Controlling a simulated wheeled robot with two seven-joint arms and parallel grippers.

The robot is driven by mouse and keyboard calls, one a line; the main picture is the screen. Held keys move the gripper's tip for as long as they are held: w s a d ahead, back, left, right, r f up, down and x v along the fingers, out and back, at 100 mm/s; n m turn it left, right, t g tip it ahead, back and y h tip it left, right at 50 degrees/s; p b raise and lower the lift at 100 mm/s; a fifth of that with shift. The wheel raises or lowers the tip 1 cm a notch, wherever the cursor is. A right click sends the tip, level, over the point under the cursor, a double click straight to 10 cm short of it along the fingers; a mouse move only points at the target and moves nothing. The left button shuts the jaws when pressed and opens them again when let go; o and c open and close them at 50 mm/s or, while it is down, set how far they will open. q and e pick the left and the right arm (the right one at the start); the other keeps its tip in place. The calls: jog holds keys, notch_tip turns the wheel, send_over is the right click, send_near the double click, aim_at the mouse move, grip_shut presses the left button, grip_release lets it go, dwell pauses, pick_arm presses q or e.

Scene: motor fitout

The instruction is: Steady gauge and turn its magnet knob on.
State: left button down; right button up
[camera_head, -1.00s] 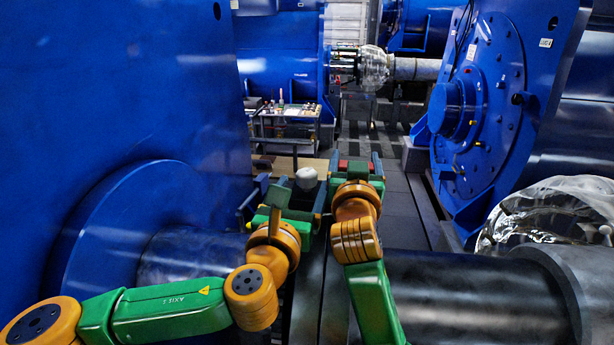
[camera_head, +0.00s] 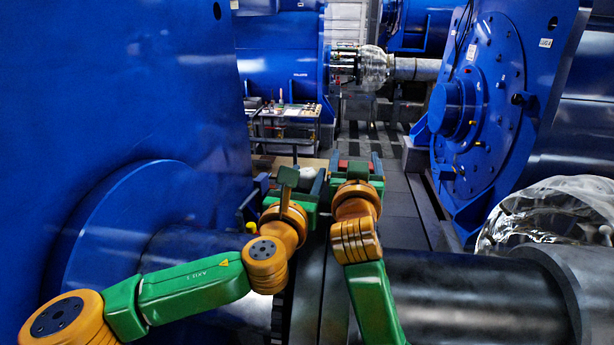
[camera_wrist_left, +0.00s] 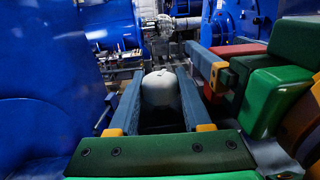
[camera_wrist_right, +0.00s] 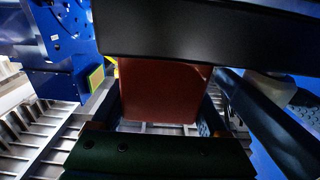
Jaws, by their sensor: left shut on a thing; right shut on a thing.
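A white rounded thing (camera_wrist_left: 160,90) sits between the blue fingers of my left gripper (camera_wrist_left: 158,80) in the left wrist view. My left gripper is shut on it. In the head view only a little of its top shows behind my left gripper (camera_head: 294,183). My right gripper (camera_head: 354,168) is shut on a red block (camera_wrist_right: 160,92), which fills the space between its fingers in the right wrist view. The red block also shows in the left wrist view (camera_wrist_left: 238,50), close to the right. I cannot tell which part is the gauge's dial or its knob.
A large dark shaft (camera_head: 450,290) lies in front, under my arms. A big blue housing (camera_head: 130,90) stands close on the left and a blue flanged machine (camera_head: 500,100) on the right. A small cart with items (camera_head: 285,125) stands behind. The dark walkway (camera_head: 400,210) is clear.

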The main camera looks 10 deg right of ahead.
pick_arm(q)
jog(key=shift+h, duration=0.3)
jog(key=m+g+h, duration=0.3)
jog(key=h, duration=0.1)
jog(key=shift+m+h, duration=0.3)
jog(key=shift+m, duration=0.1)
jog(key=m+g+h, duration=0.2)
jog(key=g, duration=0.1)
jog(key=m+g+h, duration=0.2)
jog(key=shift+w+r+m+g+h, duration=0.2)
jog(key=shift+m+g+h, duration=0.2)
jog(key=shift+d+m+g, duration=0.1)
jog(key=shift+m+g, duration=0.2)
jog(key=shift+g, duration=0.2)
jog(key=shift+s, duration=0.1)
jog(key=shift+s+d+f+g, duration=0.1)
jog(key=shift+s+f+g, duration=0.05)
jog(key=shift+f+g, duration=0.15)
jog(key=shift+c, duration=1.7)
grip_release()
jog(key=shift+a, duration=0.2)
